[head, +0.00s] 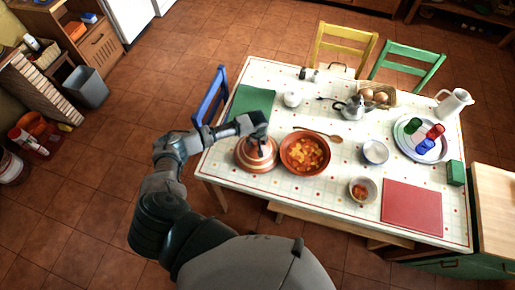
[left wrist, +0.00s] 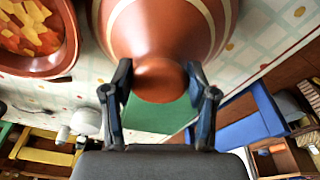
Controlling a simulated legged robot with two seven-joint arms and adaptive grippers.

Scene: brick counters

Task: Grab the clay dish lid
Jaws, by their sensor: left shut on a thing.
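The clay dish lid (head: 256,157) is a terracotta cone with cream stripes. It is at the left front of the table in the head view, beside an open clay dish of orange and yellow stew (head: 305,153). My left gripper (head: 262,141) is at the lid's top. In the left wrist view the lid (left wrist: 165,28) fills the upper middle, and the fingers of my left gripper (left wrist: 160,82) are shut on its round knob (left wrist: 158,80). I cannot tell whether the lid touches the table. The stew dish (left wrist: 40,65) also shows at upper left there. My right gripper is not in view.
A green mat (head: 252,102) lies behind the lid, with a blue chair (head: 210,97) at the table's left edge. A red mat (head: 412,206) lies at the front right.

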